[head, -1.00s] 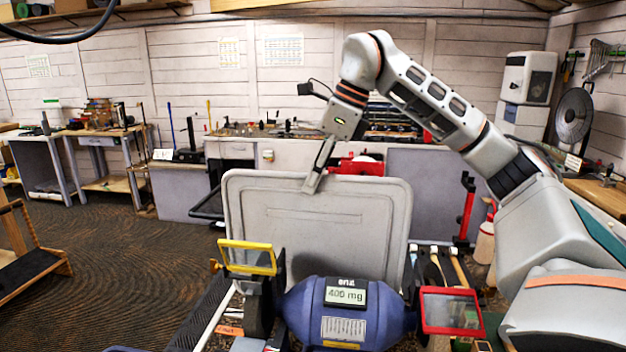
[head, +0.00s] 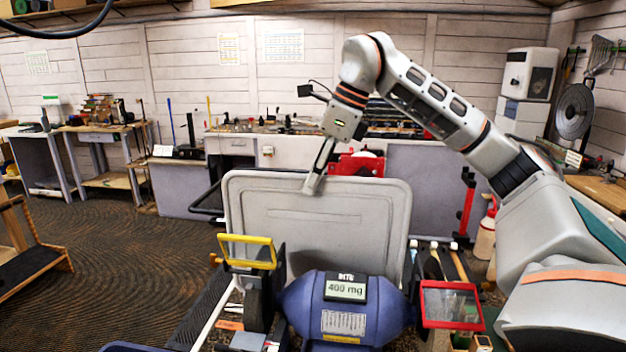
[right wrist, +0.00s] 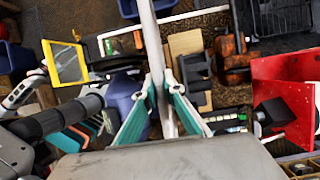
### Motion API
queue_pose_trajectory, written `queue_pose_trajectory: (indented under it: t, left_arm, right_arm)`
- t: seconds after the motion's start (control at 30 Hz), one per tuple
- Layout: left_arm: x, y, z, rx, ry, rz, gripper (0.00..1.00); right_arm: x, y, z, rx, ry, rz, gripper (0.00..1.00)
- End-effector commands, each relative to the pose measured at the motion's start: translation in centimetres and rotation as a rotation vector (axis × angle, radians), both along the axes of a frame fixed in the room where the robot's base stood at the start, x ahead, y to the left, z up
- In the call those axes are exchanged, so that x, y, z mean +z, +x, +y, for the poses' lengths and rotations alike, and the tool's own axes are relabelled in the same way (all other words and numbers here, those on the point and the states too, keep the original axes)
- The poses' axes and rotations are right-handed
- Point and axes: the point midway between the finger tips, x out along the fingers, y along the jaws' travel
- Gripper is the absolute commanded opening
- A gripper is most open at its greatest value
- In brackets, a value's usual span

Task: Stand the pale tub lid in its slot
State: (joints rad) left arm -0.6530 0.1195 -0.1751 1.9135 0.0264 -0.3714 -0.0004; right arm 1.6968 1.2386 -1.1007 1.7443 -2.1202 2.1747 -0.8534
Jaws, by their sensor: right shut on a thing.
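The pale tub lid (head: 315,215) stands upright in the head view, broad face toward me, behind a blue machine. My right gripper (head: 312,186) is shut on its top edge, left of the middle. In the right wrist view the lid (right wrist: 157,45) shows edge-on as a thin pale strip between the fingers of the right gripper (right wrist: 160,88). The lid's bottom edge is hidden behind the blue machine, so I cannot tell whether it sits in a slot. The slot itself is not clearly seen. My left gripper is not in view.
The blue machine (head: 345,320) with a "400 mg" display stands in front of the lid. A yellow-framed panel (head: 248,252) is at its left and a red-framed panel (head: 450,304) at its right. Long-handled tools (head: 447,262) lie right of the lid. Benches line the back wall.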

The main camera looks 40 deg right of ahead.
Motion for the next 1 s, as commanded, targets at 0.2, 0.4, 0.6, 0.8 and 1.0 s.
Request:
queue_pose_trajectory:
  t: [0.2, 0.4, 0.6, 0.8, 1.0]
  left_arm:
    - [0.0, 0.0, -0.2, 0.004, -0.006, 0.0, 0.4]
    - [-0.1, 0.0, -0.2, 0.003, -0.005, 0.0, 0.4]
    - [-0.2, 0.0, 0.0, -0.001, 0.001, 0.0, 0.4]
    - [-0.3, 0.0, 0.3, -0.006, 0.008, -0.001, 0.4]
    - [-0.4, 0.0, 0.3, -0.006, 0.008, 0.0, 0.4]
  right_arm:
    - [-0.3, 0.0, 0.0, 0.0, 0.0, -0.001, 0.0]
    - [-0.6, 0.0, 0.0, 0.0, 0.0, -0.001, 0.0]
    - [-0.8, 0.0, 0.0, -0.001, 0.0, -0.001, 0.0]
    - [-1.1, 0.0, 0.0, -0.001, 0.0, -0.001, 0.0]
    - [-1.4, 0.0, 0.0, -0.001, 0.0, -0.001, 0.0]
